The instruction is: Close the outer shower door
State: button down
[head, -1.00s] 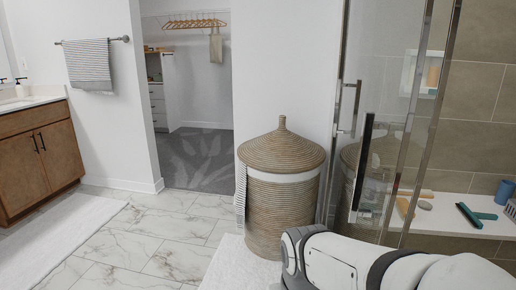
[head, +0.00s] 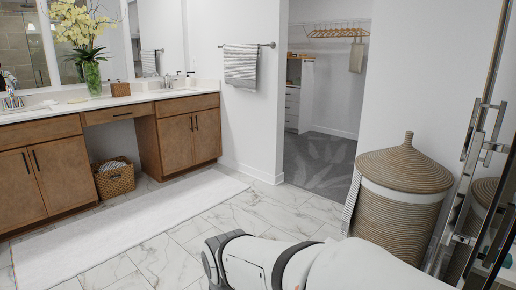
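The shower's glass door area is at the right edge of the head view, partly cut off by the frame. A chrome upright (head: 466,165) runs along its left side. A chrome handle (head: 488,132) stands out from the glass, and more chrome hardware shows lower down. I cannot tell the outer panel from the inner one, or how far it stands open. My white arm crosses the bottom middle of the view, with its rounded joint left of the shower. My gripper's fingers are not in view.
A lidded wicker basket (head: 401,195) stands just left of the shower, close to my arm. A white mat (head: 130,225) lies before the wooden vanity (head: 185,135). The marble floor (head: 235,213) between is clear. A doorway to a closet opens behind.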

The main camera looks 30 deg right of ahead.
aim_at(491, 157)
jog(key=u, duration=0.4)
jog(key=i, duration=1)
jog(key=z, duration=2.3)
